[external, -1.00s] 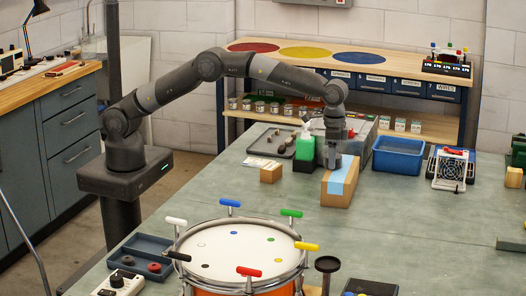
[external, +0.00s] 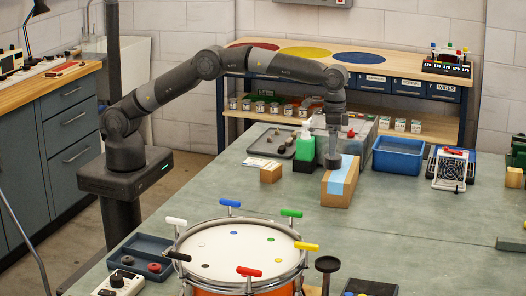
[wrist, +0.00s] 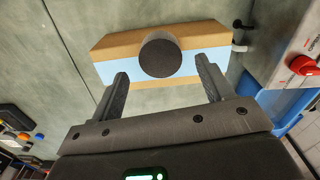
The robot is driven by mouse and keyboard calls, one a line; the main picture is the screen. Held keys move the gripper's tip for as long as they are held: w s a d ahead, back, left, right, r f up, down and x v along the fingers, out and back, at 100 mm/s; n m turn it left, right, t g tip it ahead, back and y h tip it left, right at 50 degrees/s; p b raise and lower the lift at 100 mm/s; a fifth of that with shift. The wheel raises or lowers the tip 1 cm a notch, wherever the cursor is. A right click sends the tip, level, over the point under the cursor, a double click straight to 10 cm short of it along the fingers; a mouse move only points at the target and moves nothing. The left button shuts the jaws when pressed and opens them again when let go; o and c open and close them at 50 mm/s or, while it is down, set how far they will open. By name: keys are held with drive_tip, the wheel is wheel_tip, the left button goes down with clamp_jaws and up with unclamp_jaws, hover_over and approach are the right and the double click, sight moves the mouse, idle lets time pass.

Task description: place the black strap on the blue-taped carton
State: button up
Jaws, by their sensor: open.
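The blue-taped carton (external: 338,188) stands on the bench, with light blue tape along its top; it also shows in the wrist view (wrist: 190,68). A dark round piece (wrist: 160,55), which looks like the black strap rolled up, covers part of the tape in the wrist view. In the external view it shows as a dark shape (external: 333,162) at the carton's far end and appears to rest on top. My gripper (wrist: 160,82) is open, its fingers apart on either side of the dark piece's near edge. In the external view my gripper (external: 333,151) is just above it.
The drum (external: 240,245) is in front.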

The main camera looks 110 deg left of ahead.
drive_tip(key=s+r+t, duration=0.1)
drive_tip(key=s+r, duration=0.4)
drive_tip(key=r, duration=0.4)
drive_tip(key=s+r, duration=0.5)
drive_tip(key=r, duration=0.4)
drive_tip(key=s+d+r+m+t, duration=0.1)
drive_tip(key=s+r, duration=0.1)
drive_tip(key=s, duration=0.5)
drive_tip(key=s+r+t, duration=0.1)
drive_tip(key=s+r, duration=0.2)
drive_tip(key=s, duration=0.4)
drive_tip(key=s+f+t, duration=0.1)
drive_tip(key=s+f, duration=0.3)
drive_tip(key=s, duration=0.5)
drive_tip(key=s+f, duration=0.4)
drive_tip(key=s, duration=0.5)
drive_tip(key=s+f+m+t, duration=0.1)
drive_tip(key=s+f, duration=0.3)
drive_tip(key=s, duration=0.6)
drive_tip(key=shift+d+t, duration=0.25)
drive_tip(key=shift+t, duration=0.05)
